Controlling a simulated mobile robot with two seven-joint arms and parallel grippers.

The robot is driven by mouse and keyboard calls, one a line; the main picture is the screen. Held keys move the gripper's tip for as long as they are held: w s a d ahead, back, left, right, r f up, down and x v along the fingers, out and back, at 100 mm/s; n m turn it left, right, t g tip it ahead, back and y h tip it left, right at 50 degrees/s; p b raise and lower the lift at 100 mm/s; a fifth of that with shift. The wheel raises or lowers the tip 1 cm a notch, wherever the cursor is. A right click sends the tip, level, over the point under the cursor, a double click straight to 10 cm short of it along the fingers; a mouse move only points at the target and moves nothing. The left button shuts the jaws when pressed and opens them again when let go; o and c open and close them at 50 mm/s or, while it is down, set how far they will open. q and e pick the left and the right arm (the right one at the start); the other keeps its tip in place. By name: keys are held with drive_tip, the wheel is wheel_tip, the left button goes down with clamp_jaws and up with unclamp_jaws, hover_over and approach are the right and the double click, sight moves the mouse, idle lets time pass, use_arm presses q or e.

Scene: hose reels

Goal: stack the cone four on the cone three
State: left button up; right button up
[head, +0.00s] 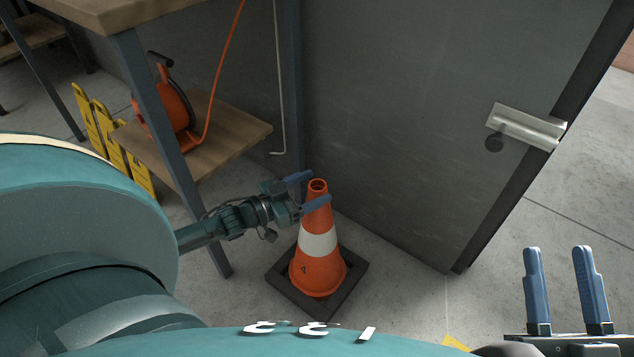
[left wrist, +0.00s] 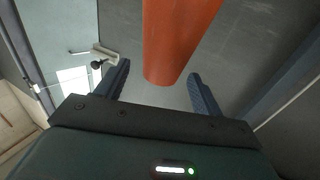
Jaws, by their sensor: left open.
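An orange cone (head: 318,272) with a white band and a small dark "4" stands upright on its dark square base on the floor, beside the grey door panel. My left gripper (head: 320,187) is open at the cone's top, one finger on the far side and one on the near side. In the left wrist view the cone's orange top (left wrist: 175,45) shows between the two open fingers (left wrist: 160,80), with gaps at both sides. My right gripper (head: 561,250) is open and empty at the lower right. I see no other cone.
A wooden bench (head: 115,12) with a lower shelf (head: 235,135) holding an orange hose reel (head: 176,105) stands left of the cone. Yellow floor signs (head: 88,118) are behind a bench leg. A door with a metal handle (head: 527,126) rises behind the cone. Floor is clear at the right.

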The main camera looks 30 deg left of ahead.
use_arm(q)
drive_tip(key=p+v, duration=0.3)
drive_tip(key=v, duration=0.8)
drive_tip(key=shift+r, duration=0.2)
use_arm(e)
drive_tip(key=f+h, duration=0.1)
drive_tip(key=s+f+m+g, duration=0.1)
drive_tip(key=shift+f+h, duration=0.35)
drive_tip(key=shift+h, duration=0.05)
